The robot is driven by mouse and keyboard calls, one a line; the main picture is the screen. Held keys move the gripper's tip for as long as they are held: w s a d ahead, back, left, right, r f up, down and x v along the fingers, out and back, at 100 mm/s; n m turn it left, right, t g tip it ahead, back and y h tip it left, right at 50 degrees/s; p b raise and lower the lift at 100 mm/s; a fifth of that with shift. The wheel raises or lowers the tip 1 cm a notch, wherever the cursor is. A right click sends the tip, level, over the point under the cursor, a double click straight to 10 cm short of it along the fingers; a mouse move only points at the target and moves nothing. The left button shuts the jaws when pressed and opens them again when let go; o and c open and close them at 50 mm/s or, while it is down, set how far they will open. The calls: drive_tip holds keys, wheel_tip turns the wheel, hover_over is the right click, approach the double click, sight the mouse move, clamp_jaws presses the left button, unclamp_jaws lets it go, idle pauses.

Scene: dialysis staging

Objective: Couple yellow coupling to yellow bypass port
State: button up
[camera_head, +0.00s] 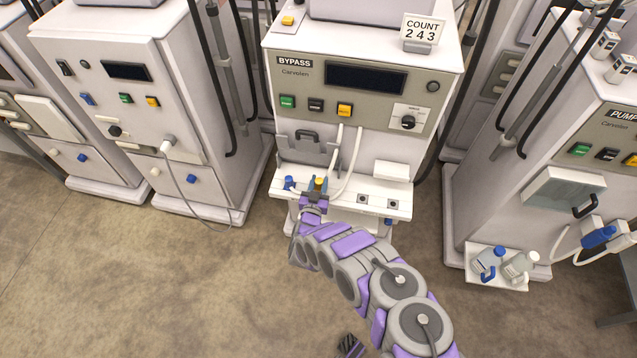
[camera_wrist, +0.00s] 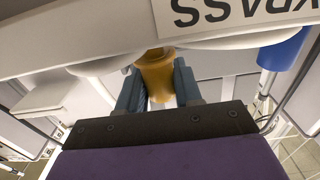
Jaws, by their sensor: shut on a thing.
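The yellow coupling (camera_wrist: 155,74) sits between the two fingers of my gripper (camera_wrist: 158,88) in the wrist view, and the fingers close on its sides. In the head view my gripper (camera_head: 317,188) is at the front shelf of the machine labelled BYPASS, with a small yellow top of the coupling (camera_head: 320,182) showing between blue-grey fingers.
A blue coupling (camera_head: 289,183) stands just left of my gripper; it also shows in the wrist view (camera_wrist: 286,48). White hoses (camera_head: 352,165) hang beside the gripper. The shelf (camera_head: 340,200) has dark square sockets (camera_head: 363,199) to the right. Other machines stand either side; open floor lies in front.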

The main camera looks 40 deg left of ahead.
drive_tip(key=shift+f+b, duration=0.5)
drive_tip(key=shift+f, duration=0.5)
drive_tip(key=o, duration=1.1)
drive_tip(key=p+v, duration=0.2)
drive_tip(key=v, duration=1.5)
drive_tip(key=shift+s+d+f, duration=0.1)
drive_tip(key=shift+d, duration=0.05)
